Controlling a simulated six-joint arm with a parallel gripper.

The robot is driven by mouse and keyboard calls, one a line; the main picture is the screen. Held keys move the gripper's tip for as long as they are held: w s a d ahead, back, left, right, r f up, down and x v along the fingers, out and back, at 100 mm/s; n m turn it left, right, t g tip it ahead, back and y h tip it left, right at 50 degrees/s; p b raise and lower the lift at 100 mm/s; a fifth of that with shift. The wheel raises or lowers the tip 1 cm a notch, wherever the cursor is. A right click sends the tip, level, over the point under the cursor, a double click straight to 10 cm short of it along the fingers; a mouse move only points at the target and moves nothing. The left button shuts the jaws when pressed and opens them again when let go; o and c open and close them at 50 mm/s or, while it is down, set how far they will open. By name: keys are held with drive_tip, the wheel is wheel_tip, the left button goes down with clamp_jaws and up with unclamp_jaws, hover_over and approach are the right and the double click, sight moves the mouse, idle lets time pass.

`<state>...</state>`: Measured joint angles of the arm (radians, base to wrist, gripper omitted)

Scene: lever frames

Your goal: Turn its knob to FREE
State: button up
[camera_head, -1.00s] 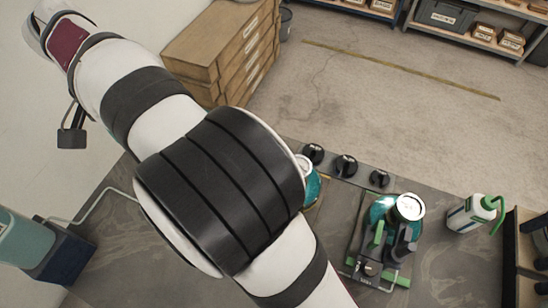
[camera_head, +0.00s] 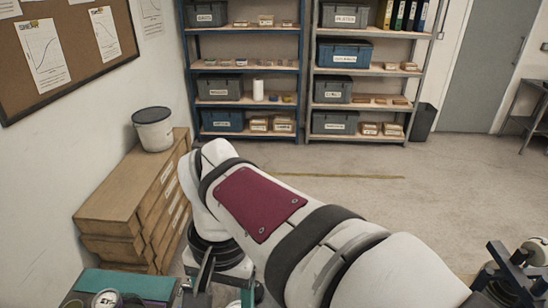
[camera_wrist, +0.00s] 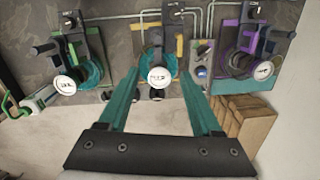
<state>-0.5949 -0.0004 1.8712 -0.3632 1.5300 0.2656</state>
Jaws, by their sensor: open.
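My gripper (camera_wrist: 159,76) is open and empty in the wrist view, its two teal fingers apart. Between and beyond the fingertips is a middle lever frame (camera_wrist: 154,37) with a yellow plate and a pale round disc (camera_wrist: 157,77). A green-marked lever frame (camera_wrist: 80,50) with its own disc is on the left. A purple-marked lever frame (camera_wrist: 250,45) is on the right. A small grey box with a dial (camera_wrist: 202,50) sits between the middle and purple frames. Knob markings and settings are too small to read. In the head view my arm hides much of the work area.
A brown drawer unit (camera_head: 125,195) with a white bucket (camera_head: 153,128) on it stands left in the head view. Shelves (camera_head: 250,68) line the back wall. A white bottle (camera_wrist: 40,97) lies left in the wrist view. Open floor (camera_head: 370,190) shows beyond my arm.

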drive_tip(key=shift+m, duration=0.4)
drive_tip(key=d, duration=0.1)
drive_tip(key=s+d, duration=0.1)
drive_tip(key=d, duration=0.2)
drive_tip(key=shift+s+d+f, duration=0.25)
drive_tip(key=shift+d+f, duration=0.1)
drive_tip(key=shift+d, duration=0.05)
drive_tip(key=s+d+f+m, duration=0.1)
drive_tip(key=s+d+f, duration=0.1)
drive_tip(key=s+d, duration=0.3)
drive_tip(key=s+d+f+m+y, duration=0.1)
drive_tip(key=s+d+f+m, duration=0.1)
drive_tip(key=s+d+f, duration=0.1)
drive_tip(key=shift+s+d+f, duration=0.35)
drive_tip(key=shift+s+d, duration=0.55)
drive_tip(key=shift+d, duration=0.25)
